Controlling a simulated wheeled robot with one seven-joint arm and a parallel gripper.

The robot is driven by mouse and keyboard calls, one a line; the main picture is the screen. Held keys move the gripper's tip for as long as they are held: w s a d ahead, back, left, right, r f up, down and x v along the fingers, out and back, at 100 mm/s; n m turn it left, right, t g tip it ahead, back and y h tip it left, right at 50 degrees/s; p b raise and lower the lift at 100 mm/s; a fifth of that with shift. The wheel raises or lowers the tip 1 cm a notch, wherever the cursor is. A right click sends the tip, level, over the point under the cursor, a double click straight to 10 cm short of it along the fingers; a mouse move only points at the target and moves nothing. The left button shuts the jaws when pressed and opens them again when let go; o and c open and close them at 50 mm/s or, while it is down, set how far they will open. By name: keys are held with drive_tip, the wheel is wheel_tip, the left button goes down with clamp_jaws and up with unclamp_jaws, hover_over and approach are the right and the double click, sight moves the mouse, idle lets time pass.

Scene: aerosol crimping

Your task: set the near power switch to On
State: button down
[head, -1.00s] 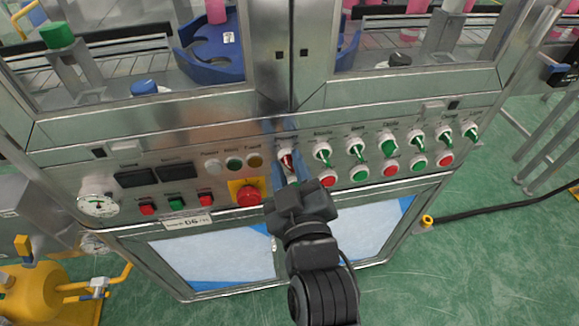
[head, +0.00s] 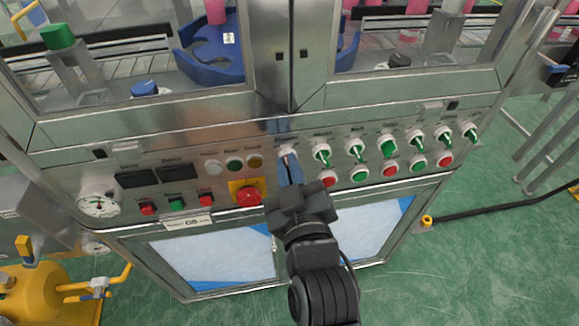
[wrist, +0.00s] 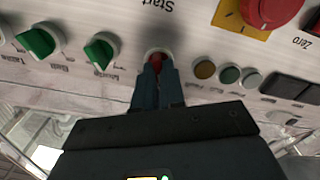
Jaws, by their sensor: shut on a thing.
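The power switch (wrist: 157,58) is a red knob in a white round collar on the machine's front panel. In the wrist view the blue-grey fingers of my gripper (wrist: 157,75) are closed around the knob. In the head view my gripper (head: 289,165) reaches up to the same switch, left of the row of green switches. The fingers hide most of the knob there, so its angle is hard to read. The white collar (head: 287,150) shows just above the fingertips.
Several green rotary switches (head: 388,147) run to the right, with red and green buttons (head: 390,171) below. A red emergency stop (head: 248,196) on a yellow plate sits just left of my gripper. A pressure gauge (head: 98,205) is at the far left.

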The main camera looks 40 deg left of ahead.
drive_tip(key=m+p, duration=0.1)
drive_tip(key=m, duration=0.2)
drive_tip(key=m+p, duration=0.1)
drive_tip(key=m, duration=0.6)
drive_tip(key=shift+w+d+m+p, duration=0.2)
drive_tip(key=shift+w+m+p, duration=0.1)
drive_tip(key=shift+p, duration=0.1)
idle(0.3)
drive_tip(key=c, duration=1.2)
unclamp_jaws()
drive_tip(key=shift+d, duration=0.1)
drive_tip(key=shift+b+v, duration=1.15)
drive_tip(key=shift+v, duration=2.7)
